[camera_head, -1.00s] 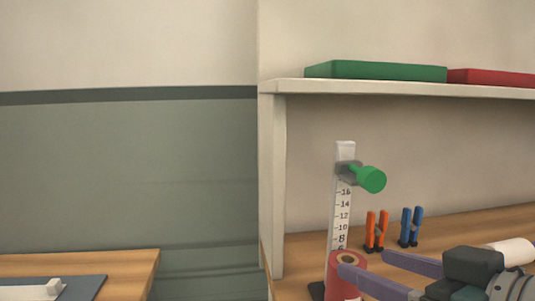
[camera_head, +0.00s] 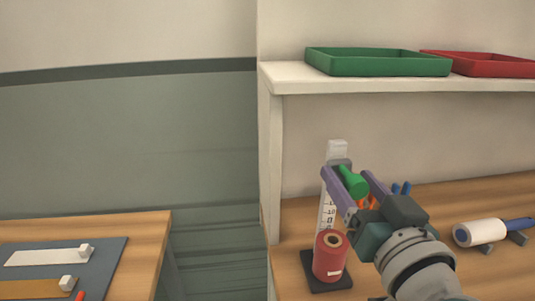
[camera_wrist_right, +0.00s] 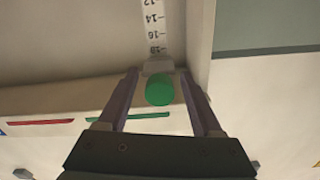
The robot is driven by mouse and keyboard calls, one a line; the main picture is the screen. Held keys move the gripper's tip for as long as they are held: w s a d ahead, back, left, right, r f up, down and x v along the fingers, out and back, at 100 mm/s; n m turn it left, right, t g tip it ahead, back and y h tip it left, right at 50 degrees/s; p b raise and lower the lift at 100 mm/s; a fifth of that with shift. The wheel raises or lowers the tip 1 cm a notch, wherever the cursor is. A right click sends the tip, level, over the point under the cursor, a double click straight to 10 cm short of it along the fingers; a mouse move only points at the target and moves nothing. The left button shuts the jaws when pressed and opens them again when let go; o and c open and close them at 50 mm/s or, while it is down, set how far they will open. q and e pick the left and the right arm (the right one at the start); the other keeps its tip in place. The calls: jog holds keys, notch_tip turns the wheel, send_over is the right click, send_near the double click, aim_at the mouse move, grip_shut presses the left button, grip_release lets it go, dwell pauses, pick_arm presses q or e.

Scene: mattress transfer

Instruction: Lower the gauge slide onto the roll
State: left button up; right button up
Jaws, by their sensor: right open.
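The gauge is an upright white scale (camera_head: 326,214) with black numbers, on a dark base (camera_head: 327,283). Its grey slide with a green knob (camera_head: 352,182) is high on the scale, well above the roll. The red roll (camera_head: 330,258) stands upright on the base. My right gripper (camera_head: 346,168) is open, with its purple fingers on either side of the green knob. In the right wrist view, the knob (camera_wrist_right: 159,89) sits between the two fingers (camera_wrist_right: 158,88), with gaps visible at its sides. My left gripper is not in view.
A green tray (camera_head: 375,63) and a red tray (camera_head: 490,66) are on the shelf above. A white roller (camera_head: 480,233) lies on supports at the right. Orange and blue clips (camera_head: 400,188) are partly hidden behind my gripper. A second table (camera_head: 145,245) is at the left.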

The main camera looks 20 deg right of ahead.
jog(key=shift+x, duration=0.8)
grip_shut()
dwell(0.9)
